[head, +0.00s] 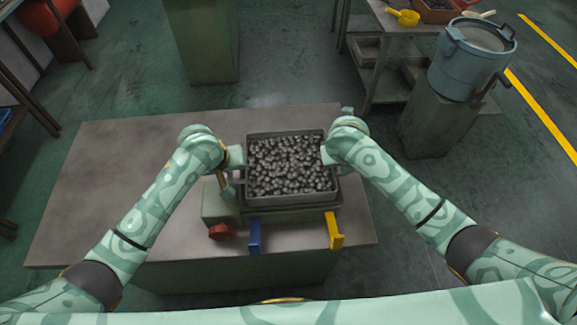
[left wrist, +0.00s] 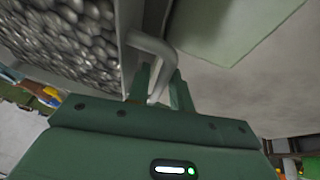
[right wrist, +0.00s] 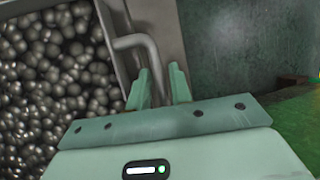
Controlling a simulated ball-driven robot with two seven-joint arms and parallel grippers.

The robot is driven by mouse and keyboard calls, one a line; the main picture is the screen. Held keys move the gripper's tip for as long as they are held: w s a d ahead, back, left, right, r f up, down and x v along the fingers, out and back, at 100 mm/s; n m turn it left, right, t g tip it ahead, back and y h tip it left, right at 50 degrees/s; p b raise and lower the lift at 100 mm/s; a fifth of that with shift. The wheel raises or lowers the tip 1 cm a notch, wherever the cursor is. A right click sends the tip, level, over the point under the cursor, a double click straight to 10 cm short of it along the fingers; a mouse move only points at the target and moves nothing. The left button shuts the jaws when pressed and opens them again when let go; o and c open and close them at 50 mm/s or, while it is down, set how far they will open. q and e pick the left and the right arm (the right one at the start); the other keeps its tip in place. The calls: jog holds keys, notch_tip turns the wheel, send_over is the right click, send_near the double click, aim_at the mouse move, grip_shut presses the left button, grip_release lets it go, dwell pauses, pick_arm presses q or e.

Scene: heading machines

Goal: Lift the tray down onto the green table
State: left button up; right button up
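The grey metal tray (head: 291,199), full of dark metal balls, is over a grey stand with blue and yellow brackets at its front. I cannot tell whether it touches the stand. My left gripper (head: 236,157) is at the tray's left side; in the left wrist view its fingers (left wrist: 160,88) are closed around a bent tray handle (left wrist: 158,48). My right gripper (head: 328,154) is at the right side; in the right wrist view its fingers (right wrist: 159,88) are closed around the other handle (right wrist: 133,41). I cannot tell which surface is the green table.
The stand (head: 220,203) is on a wide table (head: 120,190) with a bare grey-brown top to the left. A red knob (head: 222,231), blue bracket (head: 254,236) and yellow bracket (head: 334,232) are near its front edge. A blue-grey pot (head: 468,65) stands on a block at back right.

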pick_arm(q)
grip_shut()
pick_arm(e)
grip_shut()
dwell(1.3)
